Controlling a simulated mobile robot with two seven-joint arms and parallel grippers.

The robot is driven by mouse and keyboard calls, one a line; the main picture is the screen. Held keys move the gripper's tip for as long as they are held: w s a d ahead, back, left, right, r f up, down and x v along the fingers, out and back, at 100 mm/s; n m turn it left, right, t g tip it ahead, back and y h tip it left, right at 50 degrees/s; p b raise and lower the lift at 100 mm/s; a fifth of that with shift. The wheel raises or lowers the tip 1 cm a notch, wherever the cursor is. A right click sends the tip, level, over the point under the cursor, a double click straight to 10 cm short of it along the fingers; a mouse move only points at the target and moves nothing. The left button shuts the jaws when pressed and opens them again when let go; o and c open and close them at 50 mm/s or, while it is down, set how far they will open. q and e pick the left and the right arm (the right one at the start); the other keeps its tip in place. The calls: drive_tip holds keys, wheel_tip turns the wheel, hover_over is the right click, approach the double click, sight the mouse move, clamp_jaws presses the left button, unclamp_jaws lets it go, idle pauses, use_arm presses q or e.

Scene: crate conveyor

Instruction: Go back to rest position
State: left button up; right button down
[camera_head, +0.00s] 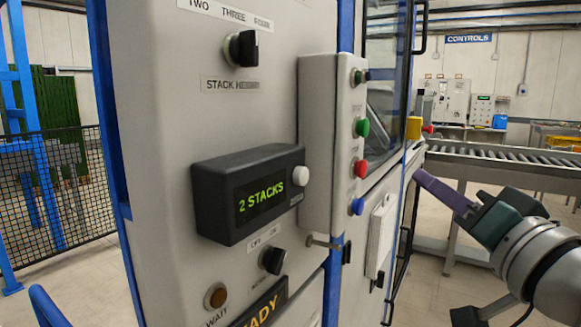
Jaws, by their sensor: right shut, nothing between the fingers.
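My right gripper (437,190) is at the right of the head view, pointing up and left, with its purple fingers together and nothing held. It is to the right of the control cabinet (160,110), apart from the button box (318,130) with its green, red and blue buttons. A dark display (262,203) on the cabinet reads "2 STACKS". A black rotary knob (242,48) is above it and another knob (272,260) below it. My left gripper is not in view.
A roller conveyor (500,160) runs behind my right gripper. A black mesh fence (60,190) and blue post (35,150) stand at the left. A "CONTROLS" sign (470,39) hangs on the back wall. Open floor (440,300) shows below my right arm.

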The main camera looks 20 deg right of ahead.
drive_tip(key=s+a+f+n+g+y, duration=0.3)
drive_tip(key=a+f+n+y, duration=0.1)
drive_tip(key=a, duration=0.2)
drive_tip(key=s+a+f+n+g+y, duration=0.3)
drive_tip(key=a+f+n, duration=0.15)
drive_tip(key=a, duration=0.25)
drive_tip(key=s+d+f+n+g+h, duration=0.1)
drive_tip(key=s+f+g+h, duration=0.1)
drive_tip(key=s+f+g, duration=0.45)
drive_tip(key=s+f+n+g+h, duration=0.1)
drive_tip(key=s+f+g+h, duration=0.15)
drive_tip(key=s, duration=0.75)
wheel_tip(320, 180, up, 36)
drive_tip(key=s+d+g+p, duration=0.1)
drive_tip(key=s+p, duration=0.1)
drive_tip(key=p, duration=3.4)
drive_tip(key=shift+d, duration=0.3)
drive_tip(key=shift+s+h, duration=0.1)
drive_tip(key=shift+h, duration=0.15)
